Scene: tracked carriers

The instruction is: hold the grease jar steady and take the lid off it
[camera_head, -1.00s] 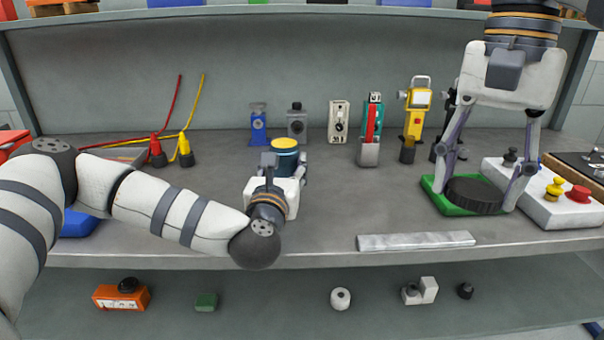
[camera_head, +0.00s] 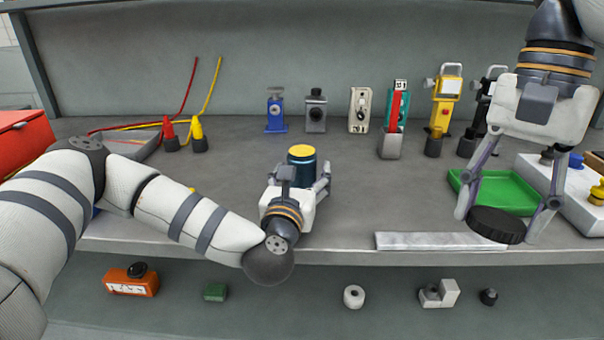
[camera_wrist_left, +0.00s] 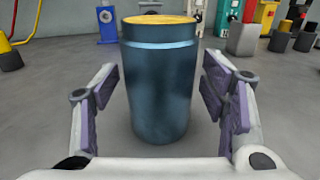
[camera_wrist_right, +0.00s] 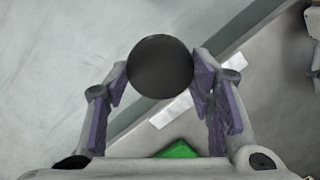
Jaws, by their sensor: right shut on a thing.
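The grease jar (camera_head: 303,170) is dark blue with a yellow top and stands upright on the bench, without a lid on it. My left gripper (camera_head: 298,178) is open around the jar, one finger on each side. In the left wrist view the jar (camera_wrist_left: 160,85) stands between the fingers with a gap on both sides. My right gripper (camera_head: 503,217) is shut on a round black lid (camera_head: 497,225), held by its edges near the bench's front edge. The lid also shows in the right wrist view (camera_wrist_right: 160,66).
A green tray (camera_head: 508,190) lies behind the lid, empty where visible. A pale flat bar (camera_head: 440,241) lies along the front edge. A white box with buttons (camera_head: 590,207) is at far right. Several tools, including a yellow one (camera_head: 445,95), stand at the back.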

